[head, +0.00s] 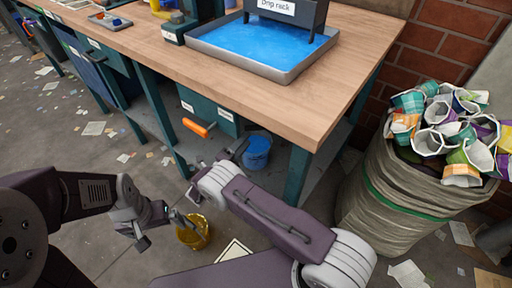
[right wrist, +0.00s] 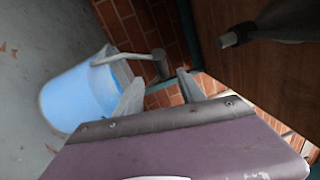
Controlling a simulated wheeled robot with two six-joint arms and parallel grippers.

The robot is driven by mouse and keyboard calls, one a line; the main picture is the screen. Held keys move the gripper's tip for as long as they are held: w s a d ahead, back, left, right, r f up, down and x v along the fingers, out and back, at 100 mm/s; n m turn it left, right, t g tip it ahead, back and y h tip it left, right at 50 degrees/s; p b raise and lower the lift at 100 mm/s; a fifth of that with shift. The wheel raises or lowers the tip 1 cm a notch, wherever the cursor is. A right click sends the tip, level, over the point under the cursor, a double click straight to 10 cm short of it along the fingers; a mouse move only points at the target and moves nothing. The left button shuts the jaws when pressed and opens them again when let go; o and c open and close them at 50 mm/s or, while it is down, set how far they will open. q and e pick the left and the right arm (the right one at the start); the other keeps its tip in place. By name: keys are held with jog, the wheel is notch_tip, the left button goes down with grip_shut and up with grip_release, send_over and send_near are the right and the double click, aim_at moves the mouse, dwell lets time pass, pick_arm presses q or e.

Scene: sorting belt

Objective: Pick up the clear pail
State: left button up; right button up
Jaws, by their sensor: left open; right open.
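A yellow, see-through-looking pail (head: 195,232) stands on the floor beside my left gripper (head: 163,230), which is open. I cannot tell whether a finger touches that bar. No plainly colourless pail is seen.
The wooden bench (head: 205,75) overhangs the blue pail, with a teal leg (head: 297,175) to its right. A full sack (head: 385,195) stands at right. Paper scraps litter the floor.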

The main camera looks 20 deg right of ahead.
aim_at(252, 130)
jog(key=b+x, duration=0.3)
jog(key=x, duration=0.4)
jog(key=shift+a, duration=0.15)
jog(key=shift+w+r, duration=0.15)
jog(key=shift+w, duration=0.05)
jog(key=shift+r, duration=0.1)
grip_shut()
dwell(0.8)
